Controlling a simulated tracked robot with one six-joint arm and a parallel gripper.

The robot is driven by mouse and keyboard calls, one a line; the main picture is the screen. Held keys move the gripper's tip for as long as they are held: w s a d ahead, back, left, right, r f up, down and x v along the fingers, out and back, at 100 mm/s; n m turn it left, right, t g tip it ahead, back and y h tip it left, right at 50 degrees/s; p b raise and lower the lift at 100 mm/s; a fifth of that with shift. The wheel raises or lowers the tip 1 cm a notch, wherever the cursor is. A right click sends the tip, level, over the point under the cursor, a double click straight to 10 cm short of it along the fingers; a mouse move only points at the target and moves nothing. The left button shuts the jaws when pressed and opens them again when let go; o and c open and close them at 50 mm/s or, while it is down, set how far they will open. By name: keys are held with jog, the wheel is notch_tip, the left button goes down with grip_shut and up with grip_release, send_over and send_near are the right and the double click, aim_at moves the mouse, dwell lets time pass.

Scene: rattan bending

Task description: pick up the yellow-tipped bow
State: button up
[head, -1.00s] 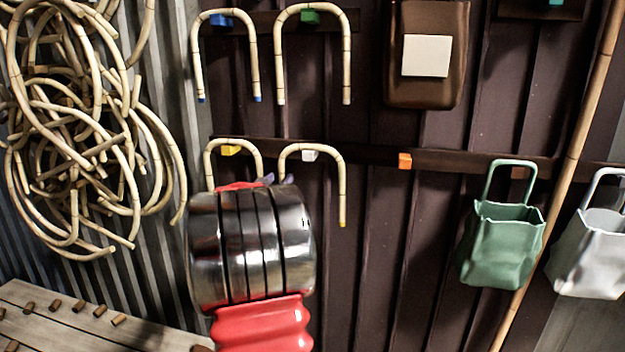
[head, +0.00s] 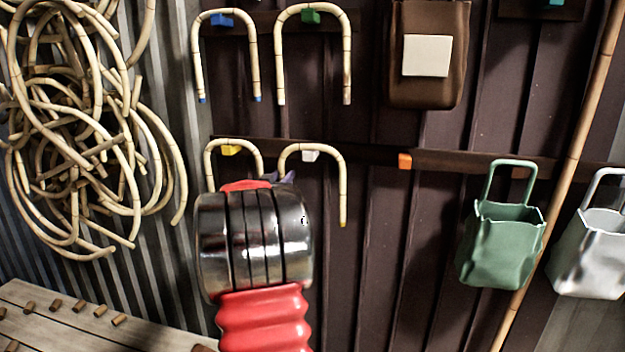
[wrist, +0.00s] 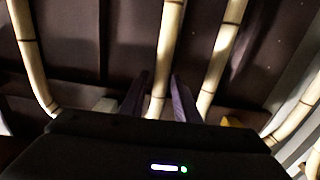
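The yellow-tipped bow (head: 342,185) is a pale rattan arch hanging over a whitish peg (head: 310,156). Its right leg ends in a yellow tip (head: 343,224); its left leg is mostly hidden behind my arm in the head view. My gripper (head: 280,177) is at the bow's left side, its dark fingertips just showing above my wrist. In the wrist view, my gripper (wrist: 160,92) is open, and one leg of the bow (wrist: 167,50) appears between its two fingers, with a gap to each. I cannot tell how deep the leg sits between them.
Another bow (head: 206,160) hangs close on the left over a yellow peg (head: 230,150). Two more bows hang above on a blue peg (head: 222,20) and a green peg (head: 310,17). A green bag (head: 500,245) hangs at right. Wall below the orange peg (head: 405,160) is clear.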

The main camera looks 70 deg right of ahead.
grip_shut()
jog(key=shift+r, duration=0.1)
dwell(0.3)
jog(key=shift+a+r, duration=0.2)
jog(key=shift+r, duration=0.35)
notch_tip(320, 180, up, 6)
jog(key=shift+f, duration=0.1)
jog(key=s+a, duration=0.3)
jog(key=a, duration=1.6)
jog(key=shift+a, duration=0.2)
